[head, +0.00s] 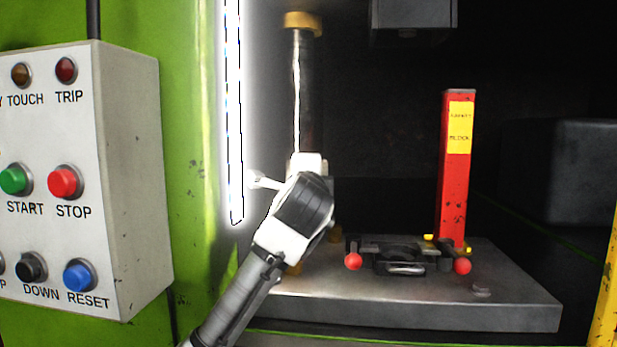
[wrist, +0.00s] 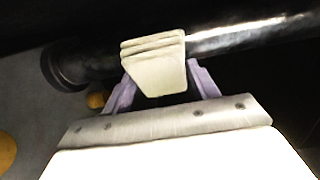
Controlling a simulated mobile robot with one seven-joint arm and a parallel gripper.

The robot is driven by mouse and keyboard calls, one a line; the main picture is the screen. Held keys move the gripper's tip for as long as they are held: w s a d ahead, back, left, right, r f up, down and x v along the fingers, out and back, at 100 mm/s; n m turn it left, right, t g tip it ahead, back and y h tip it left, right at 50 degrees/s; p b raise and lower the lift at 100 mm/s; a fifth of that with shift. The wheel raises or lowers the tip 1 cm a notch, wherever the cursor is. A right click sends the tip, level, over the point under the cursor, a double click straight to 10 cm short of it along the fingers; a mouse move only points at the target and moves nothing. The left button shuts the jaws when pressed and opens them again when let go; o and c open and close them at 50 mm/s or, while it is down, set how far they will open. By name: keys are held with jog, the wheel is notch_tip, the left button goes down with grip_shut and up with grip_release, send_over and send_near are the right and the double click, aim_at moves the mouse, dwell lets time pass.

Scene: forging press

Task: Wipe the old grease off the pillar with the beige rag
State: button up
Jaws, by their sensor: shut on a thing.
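The pillar (head: 305,85) is a dark, shiny upright cylinder with a brass collar at its top in the head view. It crosses the wrist view as a glossy black bar (wrist: 235,36). The beige rag (wrist: 158,68) is a folded pad between the purple fingers of my gripper (wrist: 162,82), which is shut on it. The rag overlaps the pillar's near side and seems to lie against it; firm contact cannot be told. In the head view my arm's wrist hides the pillar's lower part. I cannot make out separate grease patches.
A red safety block (head: 456,175) stands on the grey press bed (head: 420,307), right of the pillar. A black die piece (head: 400,258) with red-knobbed handles lies beside it. A light strip (head: 234,110) and green frame (head: 190,150) are close left, with a button box (head: 135,180).

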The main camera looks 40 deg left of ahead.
jog(key=shift+f, duration=0.4)
jog(key=shift+r, duration=0.15)
jog(key=shift+r+p, duration=0.95)
jog(key=shift+r, duration=0.15)
jog(key=shift+f, duration=0.1)
notch_tip(320, 180, down, 2)
jog(key=shift+w+f+b, duration=0.1)
jog(key=shift+b, duration=0.7)
